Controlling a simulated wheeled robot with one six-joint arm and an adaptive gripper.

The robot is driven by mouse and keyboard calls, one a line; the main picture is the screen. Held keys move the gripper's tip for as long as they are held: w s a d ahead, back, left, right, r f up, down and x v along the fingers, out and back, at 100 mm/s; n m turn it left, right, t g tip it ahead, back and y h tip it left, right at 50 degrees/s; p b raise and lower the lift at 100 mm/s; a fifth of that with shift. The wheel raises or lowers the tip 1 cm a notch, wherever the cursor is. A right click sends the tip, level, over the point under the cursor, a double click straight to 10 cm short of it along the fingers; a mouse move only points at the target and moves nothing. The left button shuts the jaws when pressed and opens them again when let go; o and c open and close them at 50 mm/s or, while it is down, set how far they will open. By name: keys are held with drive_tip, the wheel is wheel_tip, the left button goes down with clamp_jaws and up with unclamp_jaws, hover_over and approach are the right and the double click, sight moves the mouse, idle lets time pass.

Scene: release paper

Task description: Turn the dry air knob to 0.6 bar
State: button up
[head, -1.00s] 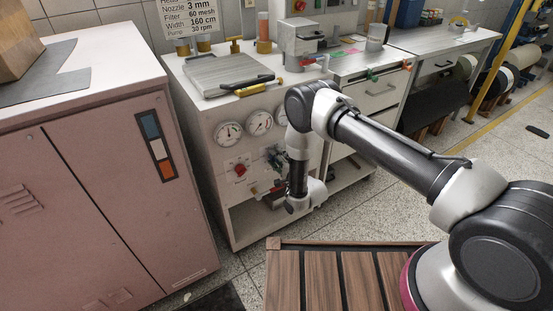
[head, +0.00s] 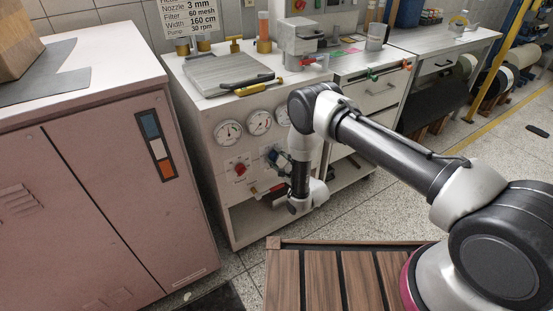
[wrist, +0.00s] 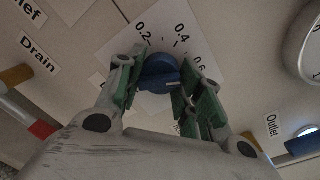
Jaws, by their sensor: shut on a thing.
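A blue knob (wrist: 158,72) sits on a white dial plate (wrist: 185,25) on the front panel of the white cabinet (head: 290,230). The dial reads 0.2, 0.4 and a partly covered 0.6 from left to right. My gripper (wrist: 158,80) has its green-padded fingers on both sides of the knob, shut on it. The fingers cover the lower part of the dial. I cannot tell for sure which mark the knob points at. In the head view my gripper (head: 278,160) is at the panel, below the gauges, and the knob is hard to make out there.
Labels "Drain" (wrist: 39,54) and "Outlet" (wrist: 271,126) flank the dial. A round gauge (wrist: 308,42) stands at the upper right. A red knob (head: 240,169) is left of my gripper on the panel. A pink cabinet (head: 110,180) stands at the left.

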drive_tip(key=shift+d, duration=0.1)
idle(0.5)
drive_tip(key=o, duration=1)
drive_tip(key=shift+o, duration=0.2)
drive_tip(key=v, duration=1.2)
drive_tip(key=shift+f, duration=0.1)
